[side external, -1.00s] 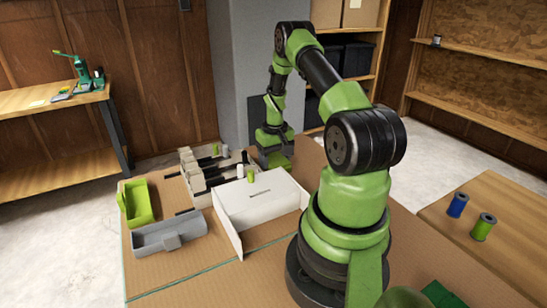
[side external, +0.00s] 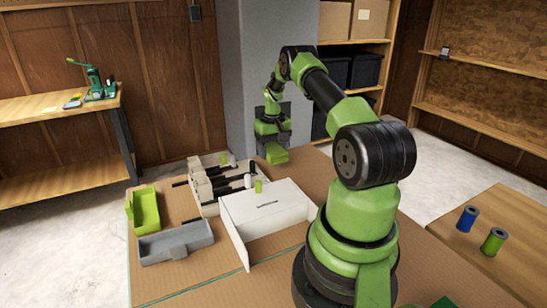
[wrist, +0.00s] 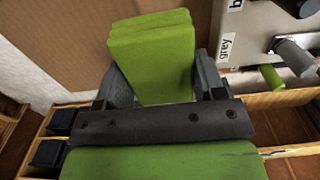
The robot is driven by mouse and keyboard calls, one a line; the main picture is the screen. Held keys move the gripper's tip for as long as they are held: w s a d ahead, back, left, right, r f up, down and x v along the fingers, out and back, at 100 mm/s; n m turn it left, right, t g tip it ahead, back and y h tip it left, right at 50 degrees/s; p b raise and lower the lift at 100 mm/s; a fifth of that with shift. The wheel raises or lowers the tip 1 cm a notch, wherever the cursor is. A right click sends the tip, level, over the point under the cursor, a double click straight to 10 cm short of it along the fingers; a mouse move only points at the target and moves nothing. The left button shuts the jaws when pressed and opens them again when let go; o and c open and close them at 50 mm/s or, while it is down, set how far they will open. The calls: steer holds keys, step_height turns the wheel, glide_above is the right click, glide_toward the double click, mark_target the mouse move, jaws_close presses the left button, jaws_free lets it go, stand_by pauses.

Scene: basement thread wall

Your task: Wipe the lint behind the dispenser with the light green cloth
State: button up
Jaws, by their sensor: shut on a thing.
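My gripper (side external: 274,146) is shut on the light green cloth (side external: 277,156), a folded pad held at the far edge of the cardboard-covered table. In the wrist view the cloth (wrist: 152,60) sits between the two dark fingers, over bare brown cardboard. The pale dispenser (side external: 207,197), with dark rods and a few spools, stands on the table to the left of my gripper and nearer the camera. Its labelled panel (wrist: 257,25) shows at the upper right of the wrist view, beside the cloth. I cannot make out any lint.
A white box with a slot (side external: 268,208) stands in front of the dispenser. A lime green bin (side external: 145,210) and a grey tray (side external: 175,243) lie to its left. A grey pillar (side external: 262,60) rises behind my gripper. Blue and green spools stand on the right table.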

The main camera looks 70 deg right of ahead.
steer(key=shift+r, duration=2.25)
steer(key=w+a+r+n, duration=0.2)
steer(key=w+a+r, duration=0.1)
steer(key=a, duration=0.5)
steer(key=w+a+r+n, duration=0.2)
steer(key=w+a+r, duration=0.15)
steer(key=a, duration=0.45)
steer(key=w+a+r+n, duration=0.2)
steer(key=w+a+r, duration=0.15)
steer(key=a, duration=0.45)
steer(key=s+a+r+n, duration=0.3)
steer(key=s+a, duration=0.1)
steer(key=a, duration=0.6)
steer(key=shift+a+r, duration=0.15)
steer(key=shift+a, duration=0.2)
steer(key=shift+s, duration=0.1)
